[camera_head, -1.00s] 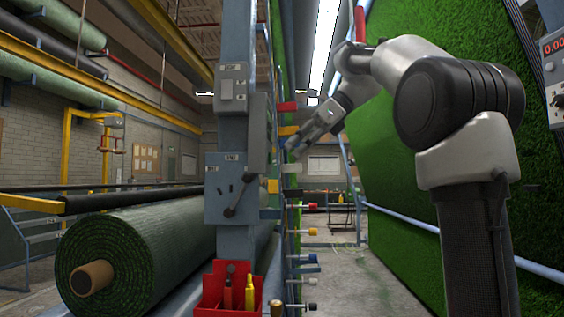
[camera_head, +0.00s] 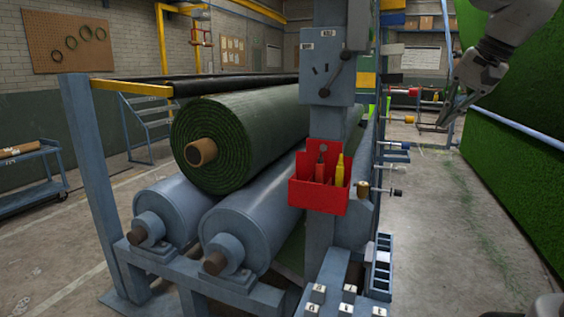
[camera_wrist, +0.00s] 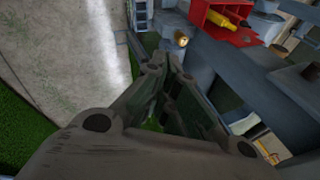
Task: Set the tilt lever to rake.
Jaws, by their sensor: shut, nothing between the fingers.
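A grey control box (camera_head: 328,66) is mounted on the blue-grey column in the head view. A dark lever (camera_head: 338,72) slants across its front, from a round end at lower left to upper right. Small labels on the box are too small to read, so I cannot tell whether this is the tilt lever or where rake lies. In the wrist view my gripper (camera_wrist: 168,68) is shut and empty; the lever is not clearly seen there.
A red tool bin (camera_head: 318,196) hangs on the column below the box; it also shows in the wrist view (camera_wrist: 228,22). Several knobbed rods stick out right of the column. A turf roll (camera_head: 240,140) lies on rollers at left. Open floor (camera_head: 440,220) lies at right.

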